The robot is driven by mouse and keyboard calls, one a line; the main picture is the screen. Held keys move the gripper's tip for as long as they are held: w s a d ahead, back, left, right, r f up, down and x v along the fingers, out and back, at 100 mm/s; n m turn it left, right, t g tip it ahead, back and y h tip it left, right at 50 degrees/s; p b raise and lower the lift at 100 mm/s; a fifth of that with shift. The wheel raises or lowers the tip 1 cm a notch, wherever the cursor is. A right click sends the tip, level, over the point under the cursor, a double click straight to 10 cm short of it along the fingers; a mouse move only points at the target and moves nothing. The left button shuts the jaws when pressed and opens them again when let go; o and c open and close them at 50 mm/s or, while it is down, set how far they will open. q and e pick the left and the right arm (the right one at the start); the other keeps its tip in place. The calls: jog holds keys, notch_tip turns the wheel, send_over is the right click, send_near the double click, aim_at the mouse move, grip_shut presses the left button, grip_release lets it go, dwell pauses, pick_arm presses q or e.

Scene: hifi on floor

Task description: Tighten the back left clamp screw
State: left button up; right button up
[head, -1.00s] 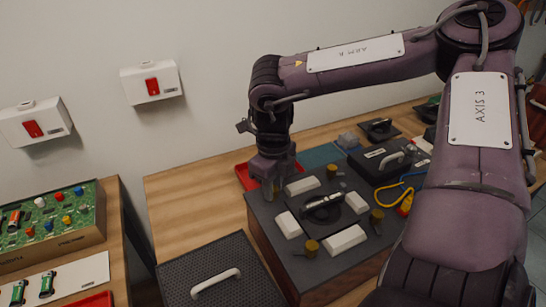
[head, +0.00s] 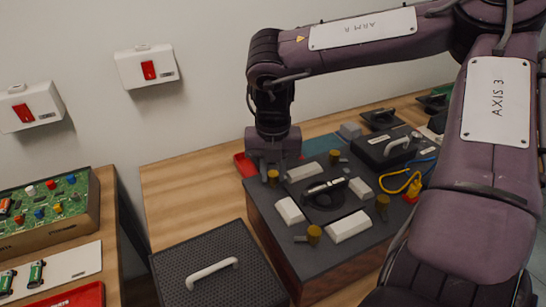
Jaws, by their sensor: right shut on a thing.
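A fixture block with a dark grey top (head: 276,229) and wooden sides stands on the bench. Brass clamp screws sit around its top: the back left clamp screw (head: 273,177), one at the back right (head: 335,156), one at the front left (head: 314,235) and one at the front right (head: 382,203). My right gripper (head: 273,170) points down at the back left corner, shut on the back left clamp screw. Its fingers are small and dark, and partly hide the screw. My left gripper is out of view.
White blocks (head: 348,227) surround a black part (head: 325,195) on the fixture. A black perforated case (head: 190,265) with a white handle stands in front left. A red tray (head: 243,163) lies behind my gripper. A black case (head: 385,150) and yellow cable (head: 398,184) are at right.

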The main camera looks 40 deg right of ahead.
jog(key=shift+m, duration=0.5)
jog(key=shift+m+b, duration=0.3)
jog(key=shift+m, duration=0.2)
jog(key=shift+m+b, duration=0.3)
jog(key=shift+m, duration=0.6)
jog(key=m+b, duration=0.1)
jog(key=m, duration=0.2)
pick_arm(q)
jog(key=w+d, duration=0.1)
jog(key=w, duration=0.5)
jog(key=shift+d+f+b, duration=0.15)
jog(key=shift+b, duration=0.15)
pick_arm(e)
jog(key=shift+m, duration=1.4)
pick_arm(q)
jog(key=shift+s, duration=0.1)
pick_arm(e)
jog(key=o, duration=1)
